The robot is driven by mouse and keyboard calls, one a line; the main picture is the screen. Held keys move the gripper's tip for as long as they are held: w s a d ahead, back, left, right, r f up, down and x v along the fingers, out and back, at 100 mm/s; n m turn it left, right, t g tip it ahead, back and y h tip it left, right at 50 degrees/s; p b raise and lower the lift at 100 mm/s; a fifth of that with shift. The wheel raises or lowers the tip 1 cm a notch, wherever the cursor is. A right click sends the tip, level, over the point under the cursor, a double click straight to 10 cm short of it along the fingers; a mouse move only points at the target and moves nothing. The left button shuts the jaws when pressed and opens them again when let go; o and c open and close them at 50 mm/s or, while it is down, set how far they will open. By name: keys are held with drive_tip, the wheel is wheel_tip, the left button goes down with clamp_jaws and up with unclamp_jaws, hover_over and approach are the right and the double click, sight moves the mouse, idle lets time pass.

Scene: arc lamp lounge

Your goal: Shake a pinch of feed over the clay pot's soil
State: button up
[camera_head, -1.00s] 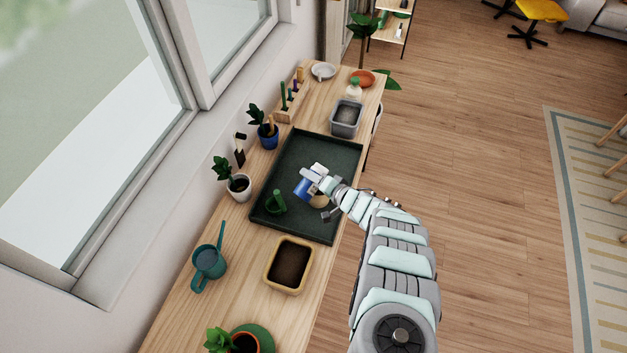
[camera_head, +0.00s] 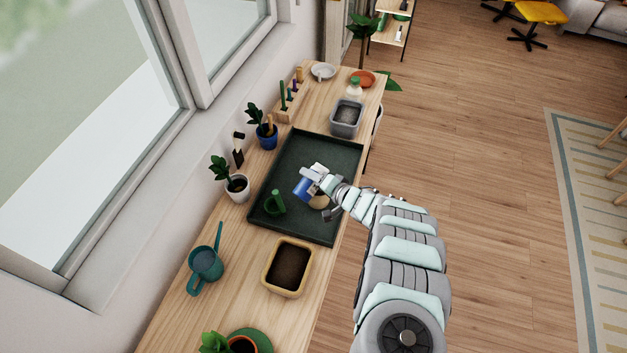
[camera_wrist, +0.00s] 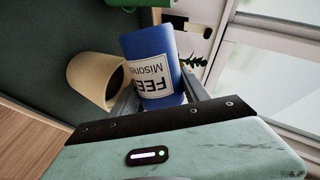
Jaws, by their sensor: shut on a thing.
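My gripper (camera_head: 316,180) is shut on the blue feed container (camera_head: 303,188) over the dark tray. In the wrist view the container (camera_wrist: 152,65) shows a white label reading "FEED", upside down in the picture, between my fingers (camera_wrist: 158,100). A tan pot (camera_wrist: 92,82) with a dark inside is beside it; I cannot tell whether soil is in it. In the head view this pot (camera_head: 319,202) is partly hidden by my gripper. An orange-rimmed pot (camera_head: 243,346) with a leafy plant stands on a green saucer at the bottom edge, partly cut off.
The dark green tray (camera_head: 287,226) also holds a green can-like thing (camera_head: 275,202). A yellow-rimmed soil tub (camera_head: 268,283), a teal watering can (camera_head: 206,265), a white potted plant (camera_head: 237,187) and a blue one (camera_head: 267,136) surround it. A grey tub (camera_head: 345,118) stands beyond.

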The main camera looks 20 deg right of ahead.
drive_tip(key=shift+w+f+m+g+y+b, duration=0.1)
drive_tip(key=shift+f+m+g+y+b, duration=0.2)
drive_tip(key=shift+b, duration=3.2)
drive_tip(key=shift+r+p, duration=0.15)
drive_tip(key=shift+p, duration=0.15)
drive_tip(key=shift+r+p, duration=0.15)
drive_tip(key=shift+p, duration=0.3)
drive_tip(key=shift+r+n+p, duration=0.25)
drive_tip(key=shift+n+p, duration=0.15)
drive_tip(key=shift+p, duration=0.75)
drive_tip(key=n+p, duration=0.1)
drive_tip(key=p, duration=0.2)
drive_tip(key=t+h+p, duration=0.1)
drive_tip(key=p, duration=0.2)
drive_tip(key=shift+r+n+t+h, duration=0.3)
drive_tip(key=shift+n, duration=0.1)
drive_tip(key=shift+f+n+p, duration=0.1)
drive_tip(key=shift+n+p, duration=0.2)
drive_tip(key=shift+p, duration=0.4)
